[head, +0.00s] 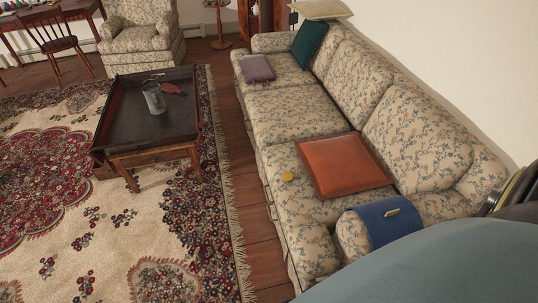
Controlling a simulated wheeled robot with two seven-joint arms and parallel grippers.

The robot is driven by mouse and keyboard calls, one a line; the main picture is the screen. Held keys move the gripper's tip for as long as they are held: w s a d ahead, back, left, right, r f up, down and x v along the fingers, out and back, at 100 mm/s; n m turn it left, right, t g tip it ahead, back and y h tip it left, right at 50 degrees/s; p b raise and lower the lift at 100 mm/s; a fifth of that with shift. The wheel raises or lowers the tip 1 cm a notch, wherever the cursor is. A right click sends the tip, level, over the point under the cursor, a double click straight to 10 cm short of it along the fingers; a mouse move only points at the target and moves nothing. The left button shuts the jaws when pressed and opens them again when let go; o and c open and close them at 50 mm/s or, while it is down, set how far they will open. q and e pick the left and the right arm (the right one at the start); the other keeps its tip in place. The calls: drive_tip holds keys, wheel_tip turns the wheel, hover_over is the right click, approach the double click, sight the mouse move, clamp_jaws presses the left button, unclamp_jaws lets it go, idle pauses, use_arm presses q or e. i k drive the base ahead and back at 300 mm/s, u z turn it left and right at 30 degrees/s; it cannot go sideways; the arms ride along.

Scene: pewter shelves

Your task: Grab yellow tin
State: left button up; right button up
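A small round yellow tin (287,177) lies on the seat of the floral sofa (290,112). It is just left of a flat red-brown leather case or board (343,165), with a small gap or none; I cannot tell. Neither of my grippers shows in the head view. A large blue-grey rounded shape fills the bottom right corner, and nothing covers the tin.
A dark wooden coffee table (125,122) with a metal tankard (153,97) stands on the patterned rug left of the sofa. A blue cloth (388,220) hangs over the near sofa arm. A strip of wooden floor (245,190) between rug and sofa is clear.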

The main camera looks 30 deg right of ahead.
sight(287, 177)
drive_tip(key=i, duration=2.8)
drive_tip(key=z, duration=3.05)
drive_tip(key=i, duration=0.5)
drive_tip(key=z, duration=0.05)
